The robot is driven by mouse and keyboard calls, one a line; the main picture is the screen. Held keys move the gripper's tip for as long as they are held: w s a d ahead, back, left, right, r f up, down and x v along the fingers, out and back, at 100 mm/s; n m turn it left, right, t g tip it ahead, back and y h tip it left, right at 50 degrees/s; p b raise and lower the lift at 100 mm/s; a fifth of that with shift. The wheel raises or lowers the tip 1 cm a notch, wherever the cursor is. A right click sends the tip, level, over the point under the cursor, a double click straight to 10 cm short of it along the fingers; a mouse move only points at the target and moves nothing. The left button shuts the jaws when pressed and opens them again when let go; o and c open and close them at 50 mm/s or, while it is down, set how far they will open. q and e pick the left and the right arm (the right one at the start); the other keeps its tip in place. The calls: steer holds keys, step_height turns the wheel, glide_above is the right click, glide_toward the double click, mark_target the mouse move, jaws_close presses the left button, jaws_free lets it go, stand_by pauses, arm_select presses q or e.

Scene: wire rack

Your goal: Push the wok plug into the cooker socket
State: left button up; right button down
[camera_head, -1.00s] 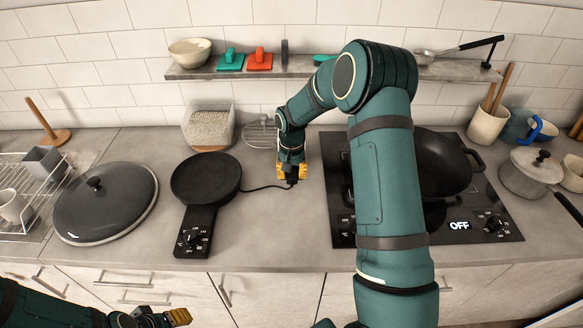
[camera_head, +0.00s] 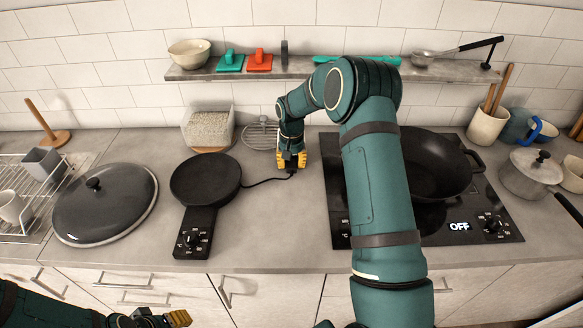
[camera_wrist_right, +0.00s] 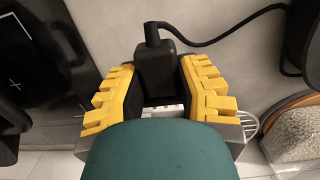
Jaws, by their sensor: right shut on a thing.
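The wok plug (camera_wrist_right: 156,68) is a black block with a cord, held between the yellow fingers of my right gripper (camera_head: 291,160), which also shows in the right wrist view (camera_wrist_right: 158,88). In the head view the gripper is over the counter, between the black electric pan (camera_head: 205,179) and the cooker (camera_head: 338,222). The cord (camera_head: 263,182) runs left to the pan. I cannot make out the cooker socket in either view. My left gripper (camera_head: 168,318) is at the bottom left edge, partly cut off; its finger opening is unclear.
A black wok (camera_head: 440,170) sits on the cooker, partly behind my right arm. A grey lid (camera_head: 105,205) lies left of the pan. A shelf (camera_head: 305,66) hangs above.

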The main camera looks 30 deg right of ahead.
steer(key=shift+w+d, duration=0.25)
steer(key=shift+w, duration=0.2)
steer(key=shift+w+d+r, duration=0.1)
steer(key=shift+w+d, duration=0.3)
steer(key=shift+w, duration=0.2)
steer(key=shift+w+d, duration=0.35)
steer(key=shift+w, duration=0.25)
stand_by(1.9)
steer(key=c, duration=0.6)
jaws_free()
steer(key=shift+c, duration=0.2)
step_height(320, 180, up, 12)
steer(key=shift+w, duration=0.15)
steer(key=shift+d, duration=0.1)
